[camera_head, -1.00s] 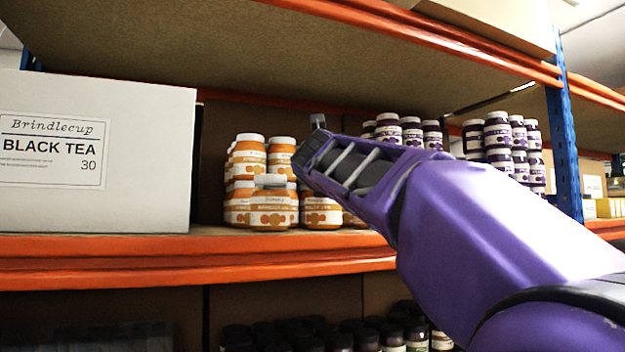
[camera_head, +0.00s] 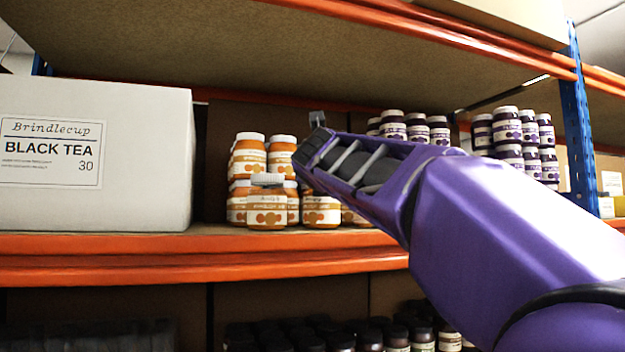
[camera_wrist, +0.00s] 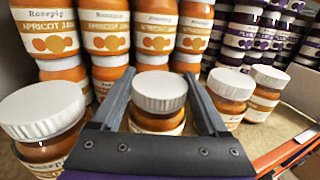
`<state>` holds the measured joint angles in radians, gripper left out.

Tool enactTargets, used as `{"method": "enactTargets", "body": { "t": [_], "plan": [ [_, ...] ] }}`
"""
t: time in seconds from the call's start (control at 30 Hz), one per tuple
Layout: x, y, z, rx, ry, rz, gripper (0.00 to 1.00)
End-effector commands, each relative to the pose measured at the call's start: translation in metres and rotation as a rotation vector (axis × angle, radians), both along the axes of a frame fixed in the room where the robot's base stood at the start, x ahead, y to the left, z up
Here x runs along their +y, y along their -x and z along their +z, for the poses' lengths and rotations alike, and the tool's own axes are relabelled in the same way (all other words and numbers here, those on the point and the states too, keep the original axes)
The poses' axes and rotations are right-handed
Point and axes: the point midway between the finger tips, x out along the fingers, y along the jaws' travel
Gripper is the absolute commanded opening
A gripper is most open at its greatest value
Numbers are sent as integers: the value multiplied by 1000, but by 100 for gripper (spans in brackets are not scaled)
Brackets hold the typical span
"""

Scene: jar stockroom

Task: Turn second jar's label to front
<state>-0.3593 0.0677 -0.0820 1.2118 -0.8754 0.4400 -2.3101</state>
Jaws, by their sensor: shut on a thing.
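In the wrist view, my gripper (camera_wrist: 158,76) is shut on an orange jam jar with a white lid (camera_wrist: 159,90), one finger on each side. A strip of pale label shows low on this jar, but the gripper hides most of its front, so I cannot tell which way the label faces. To its left stands a front-row jar (camera_wrist: 42,108) with part of its label showing; it seems to be the front jar (camera_head: 267,205) in the head view. Two more white-lidded jars (camera_wrist: 231,95) (camera_wrist: 264,92) stand to the right. In the head view, my arm hides the held jar.
Stacked apricot jam jars (camera_wrist: 105,40) stand close behind the held jar. Purple-labelled jars (camera_head: 415,128) are stacked farther right. A white Black Tea box (camera_head: 140,160) stands left. The orange shelf edge (camera_head: 190,255) runs in front, and another shelf (camera_head: 230,50) hangs above.

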Motion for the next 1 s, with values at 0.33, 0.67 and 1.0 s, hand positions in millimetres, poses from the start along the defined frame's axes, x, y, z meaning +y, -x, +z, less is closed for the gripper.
{"method": "enactTargets", "body": {
  "t": [0.33, 0.67, 1.0],
  "plan": [
    [0, 1, 0, -5, 0, 0, 0],
    [0, 0, -5, 0, 0, -1, 0],
    [0, 0, -6, 1, 0, -1, 100]
  ]
}}
